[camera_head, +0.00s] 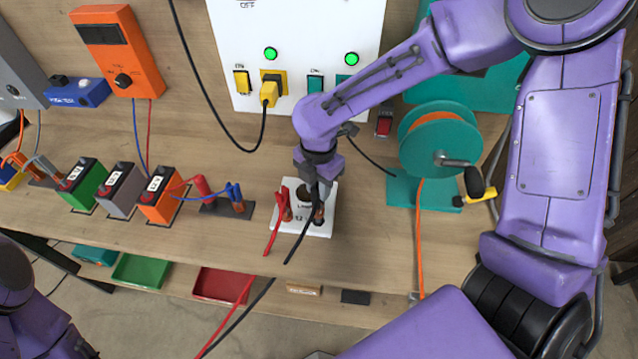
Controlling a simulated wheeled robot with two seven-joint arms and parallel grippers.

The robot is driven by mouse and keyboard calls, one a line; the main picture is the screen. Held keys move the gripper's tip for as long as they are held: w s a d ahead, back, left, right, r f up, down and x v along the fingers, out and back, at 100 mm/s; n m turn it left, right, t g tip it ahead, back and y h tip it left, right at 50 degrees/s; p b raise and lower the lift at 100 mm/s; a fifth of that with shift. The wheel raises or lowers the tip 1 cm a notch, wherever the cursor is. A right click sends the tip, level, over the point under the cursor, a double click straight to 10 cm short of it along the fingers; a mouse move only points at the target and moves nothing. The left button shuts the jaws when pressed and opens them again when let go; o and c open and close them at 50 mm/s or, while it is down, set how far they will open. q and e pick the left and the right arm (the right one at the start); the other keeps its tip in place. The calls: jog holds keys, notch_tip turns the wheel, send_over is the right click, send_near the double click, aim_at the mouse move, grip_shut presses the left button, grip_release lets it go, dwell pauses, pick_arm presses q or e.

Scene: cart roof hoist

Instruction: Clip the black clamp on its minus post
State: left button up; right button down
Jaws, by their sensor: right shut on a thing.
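My right gripper (317,192) points down over a white board (324,230) on the workbench and is shut on the black clamp (318,208). The clamp is at the board's right side, and its black cable (300,242) trails down and left. The minus post is mostly hidden by the gripper and clamp, so I cannot tell whether the jaws are around it. A red clamp (286,206) is at the left post of the same board, with a red cable (272,238). A purple part of my left arm shows at the lower left; its gripper is out of frame.
A teal cable reel (440,145) stands right of the board. Several labelled batteries (160,195) with clamps beside them stand to the left. A white switch panel (300,50) is behind. Red (222,285) and green (138,271) trays sit below the bench's front edge.

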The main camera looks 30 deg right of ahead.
dwell(0.4)
jog(key=shift+r+p, duration=0.1)
jog(key=shift+p, duration=0.4)
jog(key=shift+f+b, duration=0.7)
jog(key=shift+f, duration=1)
jog(key=c, duration=0.8)
grip_release()
notch_tip(320, 180, up, 10)
jog(key=shift+r+b, duration=0.25)
jog(key=shift+b, duration=0.25)
